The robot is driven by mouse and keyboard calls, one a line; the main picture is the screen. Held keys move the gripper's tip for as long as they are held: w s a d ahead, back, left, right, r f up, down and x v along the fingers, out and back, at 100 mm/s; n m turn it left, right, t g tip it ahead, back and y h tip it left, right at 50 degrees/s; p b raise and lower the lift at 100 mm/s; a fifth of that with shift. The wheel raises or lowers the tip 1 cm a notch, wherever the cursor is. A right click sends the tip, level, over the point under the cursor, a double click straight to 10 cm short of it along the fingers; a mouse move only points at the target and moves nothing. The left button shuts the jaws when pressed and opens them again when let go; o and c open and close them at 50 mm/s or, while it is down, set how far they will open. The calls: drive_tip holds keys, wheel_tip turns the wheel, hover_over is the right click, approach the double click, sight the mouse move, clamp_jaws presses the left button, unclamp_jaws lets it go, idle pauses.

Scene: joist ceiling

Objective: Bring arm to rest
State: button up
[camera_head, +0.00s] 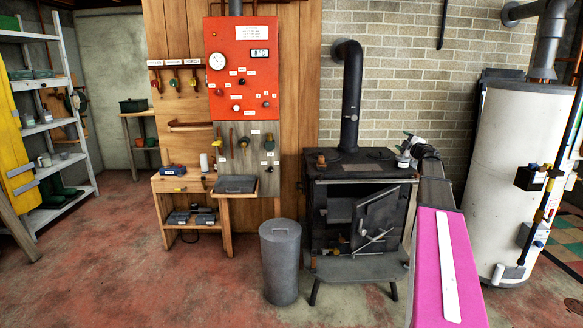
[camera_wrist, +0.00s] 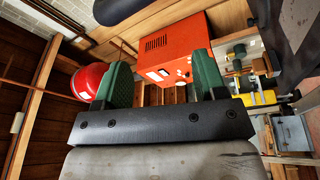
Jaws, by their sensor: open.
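My gripper (camera_wrist: 159,72) shows in the wrist view with its two green fingers spread wide apart. It is open, and nothing is held between the fingers; only the background shows through the gap. In the head view my arm reaches up from the lower right, and my gripper (camera_head: 407,145), small and partly hidden by the arm, appears in front of the brick wall, above the right end of the black stove (camera_head: 350,165) in the picture. I cannot tell its distance from the stove.
The stove's door (camera_head: 378,220) stands ajar. A grey lidded bin (camera_head: 280,262) stands left of the stove, and a white tank (camera_head: 510,170) stands right. An orange panel (camera_head: 240,70) hangs above a wooden bench (camera_head: 165,186). The red floor at left is clear.

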drive_tip(key=s+a+f+m+g+h, duration=0.3)
drive_tip(key=s+a+f+m, duration=0.25)
drive_tip(key=f, duration=0.35)
drive_tip(key=s+a+f+m+g+h, duration=0.35)
drive_tip(key=s+f+m, duration=0.2)
drive_tip(key=f, duration=0.45)
drive_tip(key=s+a+f+m+g+h, duration=0.3)
drive_tip(key=s+a+f+m+h, duration=0.15)
drive_tip(key=s+a+f, duration=0.35)
drive_tip(key=s+a+f+g+y, duration=0.2)
drive_tip(key=s+a+f+g, duration=0.1)
drive_tip(key=s, duration=0.5)
drive_tip(key=s+a+f+m+g+y, duration=0.1)
drive_tip(key=s+a+f+g+y, duration=0.1)
drive_tip(key=s+a+f, duration=0.4)
drive_tip(key=s+a+f+g+y, duration=0.1)
drive_tip(key=s+a+f+g, duration=0.3)
drive_tip(key=s, duration=0.5)
drive_tip(key=shift+s+a+f+g+y, duration=0.4)
drive_tip(key=shift+a+f, duration=0.25)
drive_tip(key=shift+a, duration=0.1)
drive_tip(key=shift+m, duration=0.25)
